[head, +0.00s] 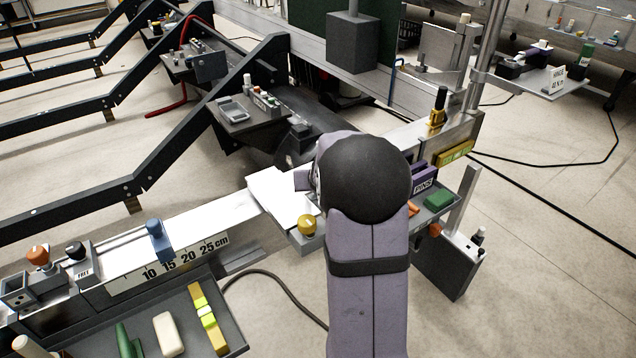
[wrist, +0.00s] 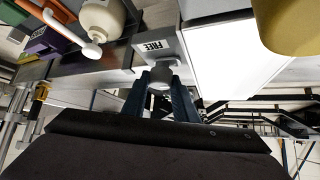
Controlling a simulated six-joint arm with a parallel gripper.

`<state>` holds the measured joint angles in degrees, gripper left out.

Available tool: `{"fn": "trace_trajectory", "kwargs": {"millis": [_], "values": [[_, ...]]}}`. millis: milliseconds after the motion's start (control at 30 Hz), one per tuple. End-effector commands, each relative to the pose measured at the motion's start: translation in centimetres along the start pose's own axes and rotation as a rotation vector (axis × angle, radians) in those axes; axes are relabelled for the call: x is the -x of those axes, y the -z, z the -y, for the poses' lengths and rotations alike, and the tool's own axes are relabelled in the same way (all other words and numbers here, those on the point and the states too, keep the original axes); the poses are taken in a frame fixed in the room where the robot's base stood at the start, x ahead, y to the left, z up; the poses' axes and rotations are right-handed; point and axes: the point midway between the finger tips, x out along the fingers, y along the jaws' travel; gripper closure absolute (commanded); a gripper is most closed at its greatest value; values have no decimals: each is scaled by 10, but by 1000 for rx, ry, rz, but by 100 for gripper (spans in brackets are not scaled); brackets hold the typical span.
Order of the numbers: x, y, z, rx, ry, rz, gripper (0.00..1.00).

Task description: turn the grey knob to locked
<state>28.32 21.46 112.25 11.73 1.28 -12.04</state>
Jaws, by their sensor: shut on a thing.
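The grey knob (wrist: 159,76) shows in the wrist view, just below a white label (wrist: 155,48) that reads FREE upside down. My gripper (wrist: 166,90) has its two dark blue fingers on either side of the knob and is shut on it. The fingertips reach up to the metal face by the label. The knob's pointer and exact angle are hard to make out. In the head view, my arm's black rounded joint and purple-grey link hide the gripper and this knob.
A purple box (head: 424,183) and green block (head: 438,200) sit right. A blue slider (head: 159,241) stands on the ruled rail.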

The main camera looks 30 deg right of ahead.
Motion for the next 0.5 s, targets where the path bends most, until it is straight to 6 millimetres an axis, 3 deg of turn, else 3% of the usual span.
{"fn": "trace_trajectory", "kwargs": {"millis": [67,100,167,500], "values": [[0,-1,-1,-3,-1,1,96],[0,-1,0,-3,0,1,67],[0,0,0,-2,0,1,55],[2,0,0,-1,1,0,55]]}}
